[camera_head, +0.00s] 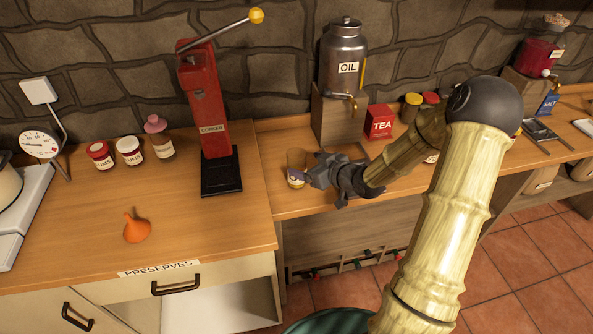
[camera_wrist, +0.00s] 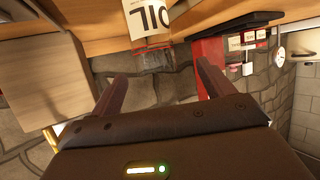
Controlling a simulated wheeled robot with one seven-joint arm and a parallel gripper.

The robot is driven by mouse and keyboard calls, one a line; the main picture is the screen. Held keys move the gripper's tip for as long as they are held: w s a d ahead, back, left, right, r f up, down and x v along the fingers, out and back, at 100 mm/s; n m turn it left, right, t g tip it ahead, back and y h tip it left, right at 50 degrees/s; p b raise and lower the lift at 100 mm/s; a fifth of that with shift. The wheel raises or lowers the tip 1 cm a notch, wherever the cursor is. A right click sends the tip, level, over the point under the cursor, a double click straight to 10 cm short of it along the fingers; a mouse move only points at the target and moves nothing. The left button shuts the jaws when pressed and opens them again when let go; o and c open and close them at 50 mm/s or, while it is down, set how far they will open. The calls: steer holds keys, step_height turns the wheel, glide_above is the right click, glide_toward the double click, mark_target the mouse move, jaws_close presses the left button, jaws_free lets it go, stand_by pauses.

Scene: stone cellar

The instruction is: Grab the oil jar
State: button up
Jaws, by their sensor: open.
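The small glass oil jar (camera_head: 296,158) stands on the wooden counter below the large oil dispenser, with a yellowish tint and a pale label low on its side. In the wrist view the jar (camera_wrist: 148,18) shows upside down with its OIL label, just beyond and between my fingers. My gripper (camera_head: 309,175) is open and level, coming from the right, right beside the jar. The fingers also show in the wrist view (camera_wrist: 160,78), with an empty gap. I cannot tell whether the fingertips touch the jar.
The metal OIL dispenser (camera_head: 343,55) stands on a wooden stand (camera_head: 337,120) behind the jar. A red TEA tin (camera_head: 380,121) stands to its right. The red corker (camera_head: 208,110) is to the left, with an orange funnel (camera_head: 136,228) on the PRESERVES counter. The counter around the funnel is clear.

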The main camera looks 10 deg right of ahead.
mark_target(302, 160)
steer(key=x, duration=0.2)
steer(key=shift+w+a+f, duration=0.1)
steer(key=shift+w+a, duration=0.1)
steer(key=shift+w, duration=0.15)
steer(key=shift+w+a, duration=0.15)
steer(key=shift+w, duration=0.25)
steer(key=x, duration=0.3)
steer(key=p+x, duration=0.1)
steer(key=shift+w+r, duration=0.25)
steer(key=shift+w, duration=0.15)
steer(key=shift+r, duration=0.1)
steer(key=c, duration=1.6)
steer(key=shift+c, duration=0.2)
